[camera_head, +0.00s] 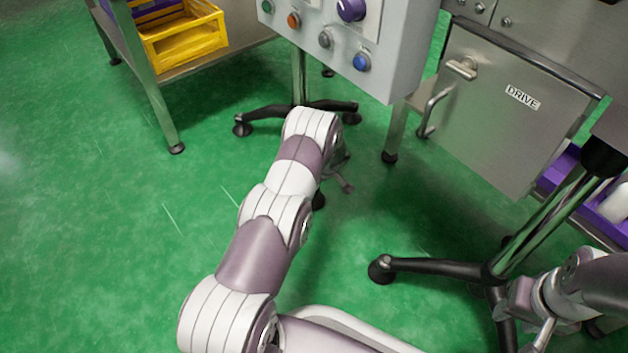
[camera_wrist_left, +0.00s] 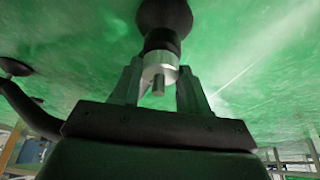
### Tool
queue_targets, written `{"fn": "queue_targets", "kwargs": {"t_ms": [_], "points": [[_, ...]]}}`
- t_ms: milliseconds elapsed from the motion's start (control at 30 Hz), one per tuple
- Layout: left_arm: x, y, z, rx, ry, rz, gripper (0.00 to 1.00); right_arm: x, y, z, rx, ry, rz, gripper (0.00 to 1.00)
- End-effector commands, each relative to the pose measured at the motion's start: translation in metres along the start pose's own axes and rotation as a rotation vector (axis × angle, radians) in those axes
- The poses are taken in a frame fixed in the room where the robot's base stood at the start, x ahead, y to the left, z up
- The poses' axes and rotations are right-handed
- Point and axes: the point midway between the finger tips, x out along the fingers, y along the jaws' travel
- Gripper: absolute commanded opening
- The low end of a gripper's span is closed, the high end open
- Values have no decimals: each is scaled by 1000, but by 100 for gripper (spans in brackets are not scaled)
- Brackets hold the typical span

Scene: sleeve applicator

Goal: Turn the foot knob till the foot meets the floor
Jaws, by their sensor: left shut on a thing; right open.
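In the left wrist view, a silver knob (camera_wrist_left: 159,68) with a short thin stem sits against a dark neck and a round black foot (camera_wrist_left: 164,14). My left gripper (camera_wrist_left: 160,90) is shut on the knob, one finger on each side. The green floor lies beyond the foot; I cannot tell whether the foot touches it. In the head view my left arm hides the knob and most of the left gripper (camera_head: 340,170). My right gripper (camera_head: 525,322) is open at the lower right, close to a black stand base (camera_head: 430,265).
A grey control box (camera_head: 395,45) on a wheeled stand is above my left arm. A steel cabinet marked DRIVE (camera_head: 490,130) stands at right. The floor at left is clear.

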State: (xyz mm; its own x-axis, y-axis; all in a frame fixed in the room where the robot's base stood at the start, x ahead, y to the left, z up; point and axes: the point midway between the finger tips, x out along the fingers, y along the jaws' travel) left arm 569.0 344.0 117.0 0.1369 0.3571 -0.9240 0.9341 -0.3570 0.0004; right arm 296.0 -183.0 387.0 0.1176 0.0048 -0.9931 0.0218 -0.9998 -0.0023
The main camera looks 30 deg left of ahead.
Motion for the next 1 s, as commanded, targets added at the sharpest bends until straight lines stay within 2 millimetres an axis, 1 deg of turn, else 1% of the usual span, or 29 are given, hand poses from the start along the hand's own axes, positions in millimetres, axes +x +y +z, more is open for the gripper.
{"fn": "queue_targets", "kwargs": {"t_ms": [267,667,767,1000], "points": [[-1,-2,-1,159,0,64,13,-5,0,-1,0,0,0,43],[1,-4,-1,505,0,209,13,7,0,1,0,0,0,43],[-1,-5,-3,589,-1,244,13,2,0,0,0,0,0,43],[-5,-6,-5,771,-1,318,13,-26,0,-3,0,0,0,43]]}}
